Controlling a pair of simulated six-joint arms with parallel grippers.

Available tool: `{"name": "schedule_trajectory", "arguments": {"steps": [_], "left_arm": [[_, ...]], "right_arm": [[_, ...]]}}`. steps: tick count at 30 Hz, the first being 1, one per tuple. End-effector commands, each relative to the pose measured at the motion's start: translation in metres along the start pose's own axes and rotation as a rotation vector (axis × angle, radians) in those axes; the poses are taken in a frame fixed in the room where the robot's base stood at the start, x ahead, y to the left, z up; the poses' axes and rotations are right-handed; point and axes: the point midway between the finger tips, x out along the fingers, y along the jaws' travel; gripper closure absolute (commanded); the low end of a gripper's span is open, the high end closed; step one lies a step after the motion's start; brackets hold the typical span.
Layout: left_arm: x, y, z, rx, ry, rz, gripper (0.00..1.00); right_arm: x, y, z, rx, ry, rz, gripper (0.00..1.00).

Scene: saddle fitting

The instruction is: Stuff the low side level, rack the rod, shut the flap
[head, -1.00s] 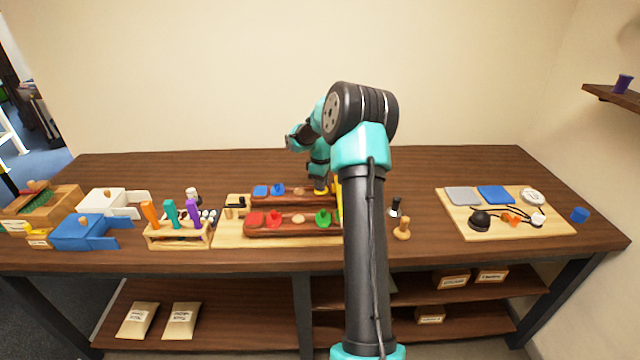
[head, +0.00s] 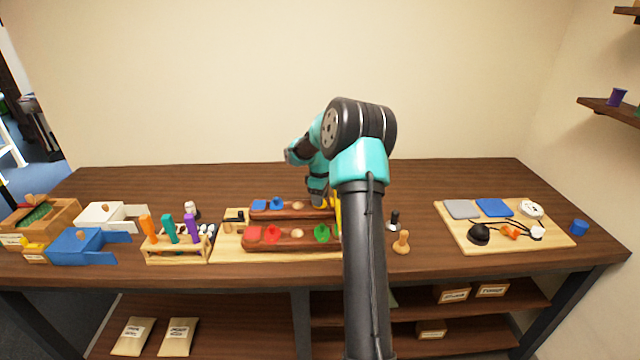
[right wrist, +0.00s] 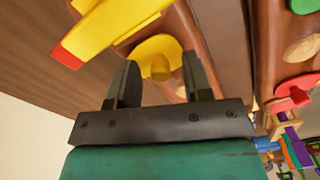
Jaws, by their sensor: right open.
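Two long brown padded bars lie on a pale board, a rear bar (head: 288,214) and a front bar (head: 290,244). Red (head: 254,233), green (head: 321,233) and blue (head: 259,205) flap-like pieces sit on them. A round yellow piece with a knob (right wrist: 160,62) is on the bar's end in the right wrist view. My right gripper (right wrist: 160,80) is open around the knob's sides, apart from it as far as I can tell. A rack (head: 178,252) holds orange, teal (head: 169,229) and purple handled tools. Which one is the rod is unclear. My left gripper is out of view.
My right arm hides the bars' right ends. A yellow piece with a red end (right wrist: 110,25) lies close beside the gripper. White (head: 105,213) and blue (head: 82,246) boxes stand left. A pale board (head: 475,238) with pads lies right. The table's back is clear.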

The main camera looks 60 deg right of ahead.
Motion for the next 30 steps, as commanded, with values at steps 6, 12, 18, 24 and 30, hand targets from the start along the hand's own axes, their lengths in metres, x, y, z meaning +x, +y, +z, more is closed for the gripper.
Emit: {"name": "schedule_trajectory", "arguments": {"steps": [6, 12, 18, 24, 30], "left_arm": [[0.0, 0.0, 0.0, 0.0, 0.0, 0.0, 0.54], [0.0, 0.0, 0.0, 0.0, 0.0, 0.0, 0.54], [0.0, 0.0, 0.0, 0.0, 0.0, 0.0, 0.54], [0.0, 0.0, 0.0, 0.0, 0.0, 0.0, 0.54], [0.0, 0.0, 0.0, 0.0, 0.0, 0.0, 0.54]], "right_arm": [[-0.022, 0.001, 0.0, 0.0, 0.002, 0.003, 0.55], [-0.058, 0.0, -0.001, 0.001, 0.004, 0.004, 0.55], [-0.096, 0.0, 0.0, 0.001, 0.002, 0.003, 0.55], [-0.135, 0.0, -0.001, -0.001, 0.003, 0.004, 0.55], [-0.163, 0.0, 0.0, 0.0, 0.001, 0.002, 0.55]]}}
